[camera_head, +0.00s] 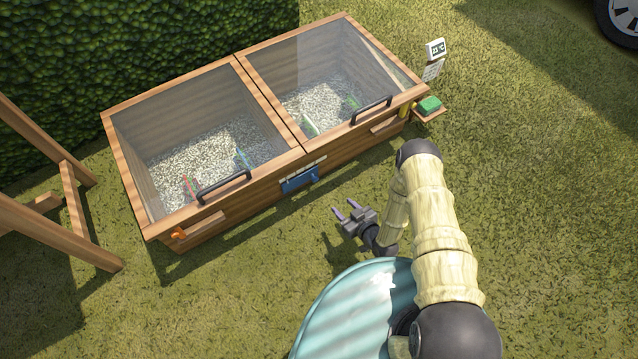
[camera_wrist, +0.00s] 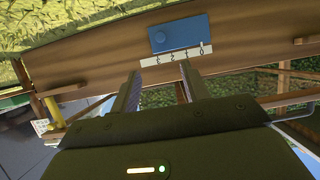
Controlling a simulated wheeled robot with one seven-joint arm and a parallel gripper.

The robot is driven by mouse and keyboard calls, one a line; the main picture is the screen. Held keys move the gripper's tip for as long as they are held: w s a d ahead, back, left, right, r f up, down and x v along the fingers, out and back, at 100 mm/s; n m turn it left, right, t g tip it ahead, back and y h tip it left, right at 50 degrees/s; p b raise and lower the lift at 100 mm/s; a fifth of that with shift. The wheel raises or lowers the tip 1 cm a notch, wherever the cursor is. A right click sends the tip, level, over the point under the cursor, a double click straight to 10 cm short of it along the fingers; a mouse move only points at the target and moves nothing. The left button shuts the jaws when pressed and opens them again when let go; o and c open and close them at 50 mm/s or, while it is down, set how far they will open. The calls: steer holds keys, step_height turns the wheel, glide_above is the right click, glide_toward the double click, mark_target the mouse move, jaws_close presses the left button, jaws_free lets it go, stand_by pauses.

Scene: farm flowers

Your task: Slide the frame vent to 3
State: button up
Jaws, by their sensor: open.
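The frame vent is a blue plate (camera_head: 300,181) on the front wall of the wooden cold frame (camera_head: 235,208), below the middle post. A pale scale strip (camera_head: 305,165) runs along its top edge. In the wrist view the blue vent (camera_wrist: 184,36) appears inverted, with a round blue knob (camera_wrist: 160,39) near its left end. The scale (camera_wrist: 176,58) shows upside-down digits, with 0 at the right end. A small white mark sits at the plate's edge near the 0. My gripper (camera_head: 345,209) is open and empty, in front of the vent and apart from it. Its fingers (camera_wrist: 160,77) point at the wall.
Two glass lids with black handles (camera_head: 224,187) (camera_head: 371,110) cover the frame. An orange latch (camera_head: 179,233) is at the left. Grass before the frame is clear.

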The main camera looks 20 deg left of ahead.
mark_target(317, 180)
steer(key=b+x, duration=0.4)
steer(key=x, duration=0.4)
steer(key=b+x, duration=0.4)
steer(key=x, duration=0.4)
steer(key=shift+f, duration=0.25)
steer(key=shift+w+a+f+b, duration=0.1)
steer(key=shift+w+a+b, duration=0.25)
steer(key=shift+b, duration=0.1)
steer(key=shift+s+a, duration=0.1)
jaws_close()
